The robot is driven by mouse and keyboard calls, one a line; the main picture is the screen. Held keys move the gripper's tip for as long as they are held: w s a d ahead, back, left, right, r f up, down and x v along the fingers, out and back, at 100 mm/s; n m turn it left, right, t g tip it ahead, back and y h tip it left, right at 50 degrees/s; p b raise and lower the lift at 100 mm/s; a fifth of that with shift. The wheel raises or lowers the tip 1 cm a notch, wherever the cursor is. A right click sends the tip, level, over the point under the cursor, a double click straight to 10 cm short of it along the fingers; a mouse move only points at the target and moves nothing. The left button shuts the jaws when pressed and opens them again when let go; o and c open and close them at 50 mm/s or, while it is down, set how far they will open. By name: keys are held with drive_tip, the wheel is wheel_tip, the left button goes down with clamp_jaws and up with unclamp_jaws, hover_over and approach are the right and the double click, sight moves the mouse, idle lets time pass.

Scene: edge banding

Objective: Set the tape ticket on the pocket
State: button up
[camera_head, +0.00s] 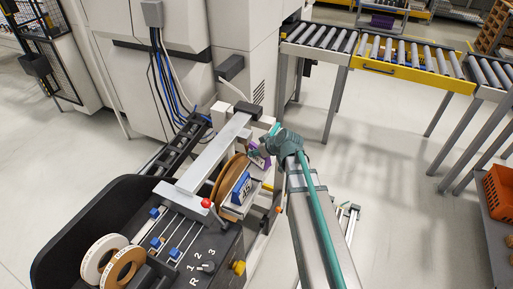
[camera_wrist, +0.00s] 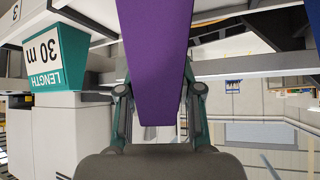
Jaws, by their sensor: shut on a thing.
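My gripper (camera_head: 270,150) is beside the edge bander, near the brown tape coils (camera_head: 229,177). It is shut on a purple ticket (camera_head: 260,158). In the wrist view the purple ticket (camera_wrist: 157,60) runs up from between my fingers (camera_wrist: 158,100) and fills the upper middle. Its far end is cut off by the frame. A blue card marked 15 (camera_head: 241,188) stands in front of the coils, just below and left of the ticket. I cannot make out which part is the pocket, and I cannot tell whether the ticket touches anything.
A teal tag reading LENGTH 30 m (camera_wrist: 55,55) is left of the ticket in the wrist view. Two loose tape rolls (camera_head: 122,268) lie by the black control panel (camera_head: 185,240). A roller conveyor (camera_head: 400,58) stands behind. Open floor (camera_head: 385,150) lies at right.

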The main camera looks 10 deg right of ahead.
drive_tip(key=shift+f, duration=0.6)
drive_tip(key=shift+f, duration=0.15)
drive_tip(key=o, duration=1)
drive_tip(key=shift+s, duration=0.1)
drive_tip(key=v, duration=1.2)
